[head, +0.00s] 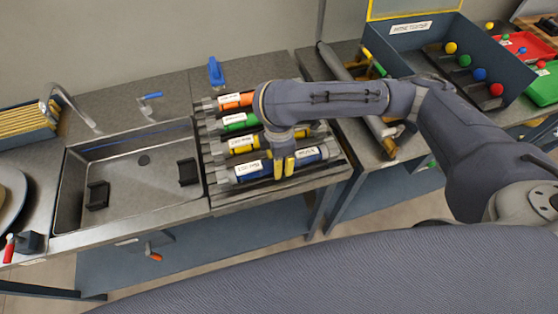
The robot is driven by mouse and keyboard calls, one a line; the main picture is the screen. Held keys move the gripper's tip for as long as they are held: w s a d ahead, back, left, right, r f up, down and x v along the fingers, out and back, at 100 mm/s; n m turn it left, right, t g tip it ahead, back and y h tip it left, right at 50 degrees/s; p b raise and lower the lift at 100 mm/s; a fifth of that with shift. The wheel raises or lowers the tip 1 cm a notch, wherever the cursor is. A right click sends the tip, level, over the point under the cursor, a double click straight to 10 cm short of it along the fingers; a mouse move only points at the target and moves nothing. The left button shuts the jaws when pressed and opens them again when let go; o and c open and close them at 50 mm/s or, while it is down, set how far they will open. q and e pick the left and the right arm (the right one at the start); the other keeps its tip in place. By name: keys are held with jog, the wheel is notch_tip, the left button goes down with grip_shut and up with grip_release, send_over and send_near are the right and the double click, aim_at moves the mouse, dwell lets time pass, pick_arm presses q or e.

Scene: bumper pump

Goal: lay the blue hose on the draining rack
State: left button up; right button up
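The draining rack (333,173) is a grey ribbed stand on the counter, right of the sink. The blue hose (265,169), with white labels, lies along its front row, slightly tilted in the picture. My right gripper (284,167) points down over the middle of the blue hose, its two yellow fingertips close together in front of it. The fingers hide that part of the hose, and I cannot tell whether they grip it. My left gripper is not in view.
Orange (235,101), green (236,121) and yellow (243,144) hoses lie in the rows behind, partly under my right arm. A sink (140,185) with a faucet (75,108) is at left. A blue bin with coloured balls (430,62) stands at right.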

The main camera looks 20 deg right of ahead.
jog(key=o, duration=0.3)
jog(key=shift+r, duration=0.1)
jog(key=shift+r, duration=6.05)
